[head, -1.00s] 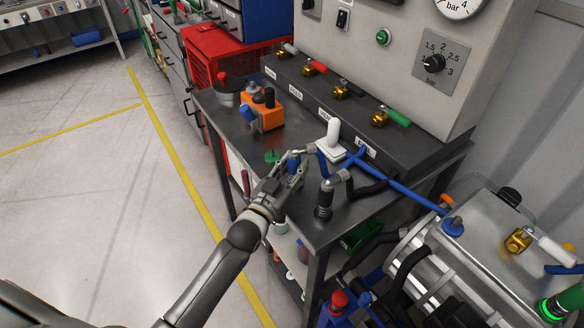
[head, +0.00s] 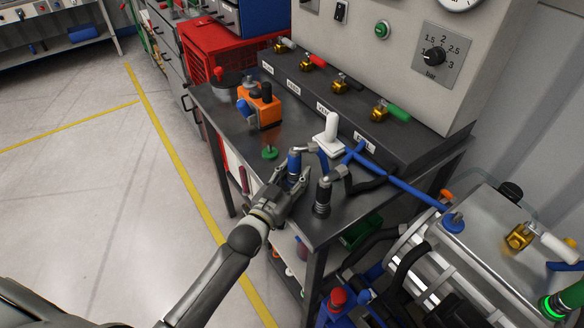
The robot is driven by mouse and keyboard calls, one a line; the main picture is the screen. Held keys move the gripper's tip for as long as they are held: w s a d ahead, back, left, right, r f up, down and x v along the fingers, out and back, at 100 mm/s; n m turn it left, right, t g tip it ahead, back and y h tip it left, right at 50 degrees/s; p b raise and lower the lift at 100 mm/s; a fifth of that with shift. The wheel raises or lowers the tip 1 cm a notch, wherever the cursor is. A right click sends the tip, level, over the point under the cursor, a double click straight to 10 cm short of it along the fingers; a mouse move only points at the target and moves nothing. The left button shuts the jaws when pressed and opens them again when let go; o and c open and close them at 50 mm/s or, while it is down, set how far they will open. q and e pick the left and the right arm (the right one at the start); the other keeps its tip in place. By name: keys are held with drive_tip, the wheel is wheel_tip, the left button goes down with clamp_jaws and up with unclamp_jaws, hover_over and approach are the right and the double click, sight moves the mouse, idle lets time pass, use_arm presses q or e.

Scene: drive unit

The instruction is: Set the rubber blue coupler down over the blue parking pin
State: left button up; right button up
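The blue coupler (head: 293,164) stands upright on the dark bench top, with a grey metal elbow at its top leading to a blue hose (head: 350,154). The blue parking pin does not show; whatever is under the coupler is hidden. My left gripper (head: 292,176) is just in front of the coupler, its fingers spread to either side of the coupler's lower part. The fingers look open, and I see no clear contact. My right gripper is out of view.
A black coupler (head: 322,196) stands close right of my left gripper. A green pin (head: 269,153) is to the left, with an orange block (head: 264,108) behind it. A white-handled piece (head: 331,135) stands behind. The dark bench (head: 229,123) has bare room at left.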

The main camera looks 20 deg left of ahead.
use_arm(q)
drive_tip(key=shift+o, duration=0.9)
drive_tip(key=shift+w+a+f, duration=0.1)
drive_tip(key=shift+f, duration=0.05)
drive_tip(key=shift+a+f, duration=0.1)
drive_tip(key=shift+s+f, duration=0.15)
drive_tip(key=shift+s, duration=0.25)
drive_tip(key=s+a, duration=0.2)
drive_tip(key=s, duration=0.9)
drive_tip(key=shift+r, duration=0.3)
drive_tip(key=shift+s, duration=0.1)
